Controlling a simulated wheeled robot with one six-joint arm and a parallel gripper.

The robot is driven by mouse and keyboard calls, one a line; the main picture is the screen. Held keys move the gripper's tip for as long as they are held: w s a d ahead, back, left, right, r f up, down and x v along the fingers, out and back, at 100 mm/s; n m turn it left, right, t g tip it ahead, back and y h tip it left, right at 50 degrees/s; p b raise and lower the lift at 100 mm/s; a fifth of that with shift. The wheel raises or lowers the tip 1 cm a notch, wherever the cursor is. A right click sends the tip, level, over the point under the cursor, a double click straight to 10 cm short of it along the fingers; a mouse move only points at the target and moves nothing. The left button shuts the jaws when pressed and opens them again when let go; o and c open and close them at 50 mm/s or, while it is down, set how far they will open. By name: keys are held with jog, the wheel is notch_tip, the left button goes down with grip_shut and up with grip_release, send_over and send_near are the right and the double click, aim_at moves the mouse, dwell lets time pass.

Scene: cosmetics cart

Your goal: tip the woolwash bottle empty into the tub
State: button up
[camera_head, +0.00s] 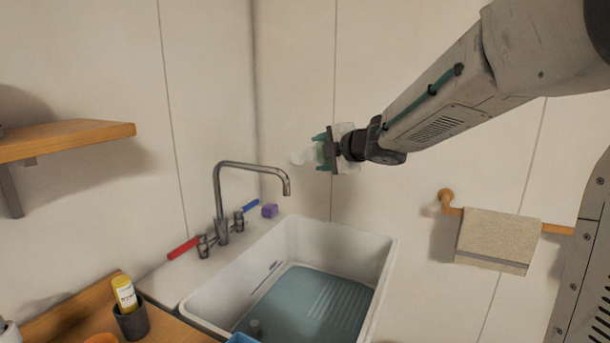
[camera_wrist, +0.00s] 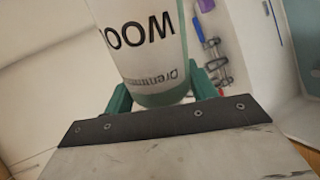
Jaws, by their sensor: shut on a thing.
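My gripper (camera_head: 324,150) is shut on the woolwash bottle (camera_head: 309,155), high above the back of the tub, near the wall. In the head view the bottle is pale and small, with a whitish end pointing left; it looks strongly tilted, and my gripper hides part of it. In the wrist view the bottle (camera_wrist: 143,45) stands between the green fingers, with part of its dark lettering showing upside down. The white tub (camera_head: 393,262) holds a shallow layer of blue-grey liquid. I see no stream leaving the bottle.
A tap (camera_head: 220,200) arches over the tub's left side. A purple block (camera_head: 270,210) sits on the ledge. A wooden shelf (camera_head: 70,138) juts out at left. A towel (camera_head: 495,240) hangs at right. A yellow bottle (camera_head: 124,293) stands in a dark cup on the counter.

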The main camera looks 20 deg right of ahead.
aim_at(313, 144)
jog(key=shift+s+a+r+n+t+h+p, duration=0.15)
jog(key=shift+r+n+h+p, duration=0.2)
jog(key=shift+n, duration=0.35)
jog(key=shift+w+a+r+n+t+h+p, duration=0.15)
jog(key=shift+r+n+h+p, duration=0.2)
jog(key=shift+n, duration=0.35)
jog(key=shift+s+a+r+n+h, duration=0.1)
jog(key=shift+s+r+n+h, duration=0.05)
jog(key=shift+n+h, duration=0.2)
jog(key=shift+a+r+n+t+h, duration=0.2)
jog(key=shift+n+t+h, duration=0.15)
jog(key=shift+n, duration=0.4)
jog(key=shift+s+a+r+n+p, duration=0.1)
jog(key=shift+a+r+n+p, duration=0.15)
jog(key=shift+n+p, duration=0.5)
dwell(0.6)
jog(key=shift+p, duration=1.45)
dwell(2.7)
